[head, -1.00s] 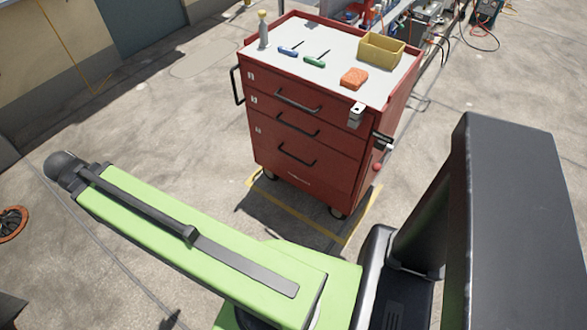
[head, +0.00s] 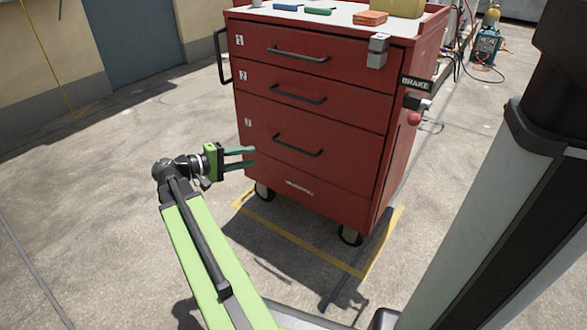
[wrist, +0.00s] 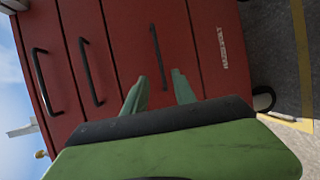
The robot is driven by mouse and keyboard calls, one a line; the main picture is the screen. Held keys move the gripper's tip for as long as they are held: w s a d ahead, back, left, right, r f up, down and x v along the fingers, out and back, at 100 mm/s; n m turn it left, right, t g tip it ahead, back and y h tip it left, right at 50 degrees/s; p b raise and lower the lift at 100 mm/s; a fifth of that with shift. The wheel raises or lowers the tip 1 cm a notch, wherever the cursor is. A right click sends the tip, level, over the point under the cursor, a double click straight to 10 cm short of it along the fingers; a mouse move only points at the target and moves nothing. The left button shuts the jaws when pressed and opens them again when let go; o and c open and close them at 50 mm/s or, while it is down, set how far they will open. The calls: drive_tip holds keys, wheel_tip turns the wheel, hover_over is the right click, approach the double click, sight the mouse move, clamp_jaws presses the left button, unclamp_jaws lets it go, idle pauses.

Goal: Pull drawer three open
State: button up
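The red tool cabinet (head: 405,150) has numbered drawers, all shut. Drawer three (head: 350,152) is the deeper one below drawers one and two, with a black bar handle (head: 298,147). In the wrist view the cabinet appears turned on its side, and that handle (wrist: 155,50) shows just past my fingertips. My gripper (head: 253,157) is left of the handle and a little lower in the head view, in front of the cabinet's left edge. Its two green fingers are apart with nothing between them, and they also show in the wrist view (wrist: 160,82). The remaining gap to the handle is unclear.
Drawer one (head: 350,68) has a grey latch (head: 377,50) at its right. A BRAKE sign (head: 416,84) and red button (head: 414,119) are on the right side. Casters (head: 350,236) stand inside a yellow floor outline (head: 290,238). Open concrete lies left.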

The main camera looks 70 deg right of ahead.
sight(292, 148)
drive_tip(key=b+x, duration=0.2)
drive_tip(key=x, duration=1.5)
drive_tip(key=shift+s+d+b, duration=0.2)
drive_tip(key=shift+d+b, duration=0.15)
drive_tip(key=shift+b, duration=0.05)
drive_tip(key=shift+c, duration=0.4)
clamp_jaws()
